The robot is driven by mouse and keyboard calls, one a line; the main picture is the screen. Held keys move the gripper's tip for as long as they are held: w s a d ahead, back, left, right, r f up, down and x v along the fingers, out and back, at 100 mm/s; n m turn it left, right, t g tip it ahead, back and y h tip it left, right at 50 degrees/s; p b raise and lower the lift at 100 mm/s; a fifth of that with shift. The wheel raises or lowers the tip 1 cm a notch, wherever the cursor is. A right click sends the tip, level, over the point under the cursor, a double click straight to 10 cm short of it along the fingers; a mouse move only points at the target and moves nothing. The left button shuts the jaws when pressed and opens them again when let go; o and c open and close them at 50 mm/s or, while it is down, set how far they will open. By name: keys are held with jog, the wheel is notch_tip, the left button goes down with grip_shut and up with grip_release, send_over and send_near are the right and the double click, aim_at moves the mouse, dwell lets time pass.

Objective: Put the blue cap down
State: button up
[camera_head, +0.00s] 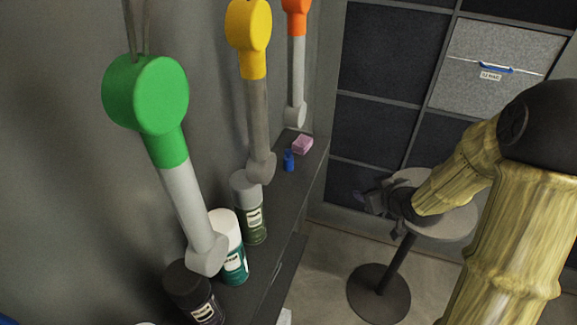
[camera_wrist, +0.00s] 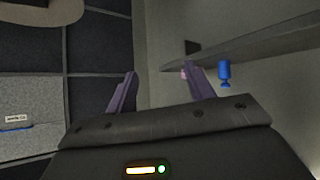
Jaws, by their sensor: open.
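A small blue object, which looks like the blue cap (camera_head: 289,160), stands on the dark wall shelf (camera_head: 285,205), near its far end. In the wrist view the blue cap (camera_wrist: 224,73) shows to the right of the right finger, outside the jaws. My gripper (camera_head: 380,210) is out to the right of the shelf, in front of a round grey stool top (camera_head: 455,220). In the wrist view my gripper (camera_wrist: 161,82) has its two purple-grey fingers spread wide, with nothing between them. It does not touch the blue cap.
A pink block (camera_head: 303,144) lies just beyond the cap. Green (camera_head: 146,92), yellow (camera_head: 249,25) and orange-headed tools hang above. Dark cabinets (camera_head: 390,50) line the back.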

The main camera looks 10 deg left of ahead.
jog(key=a+f+n+y+b, duration=0.1)
jog(key=a+n+y+b, duration=0.2)
jog(key=a+y, duration=0.6)
jog(key=shift+w+f+n+y+b, duration=0.15)
jog(key=shift+w+n+y+b, duration=0.15)
jog(key=shift+n+y, duration=0.6)
jog(key=p, duration=0.4)
send_near(292, 160)
jog(key=x, duration=0.5)
jog(key=shift+a+r, duration=0.2)
jog(key=shift+a, duration=0.05)
jog(key=shift+w+a+f, duration=0.1)
jog(key=shift+w+a, duration=0.25)
jog(key=shift+a, duration=0.05)
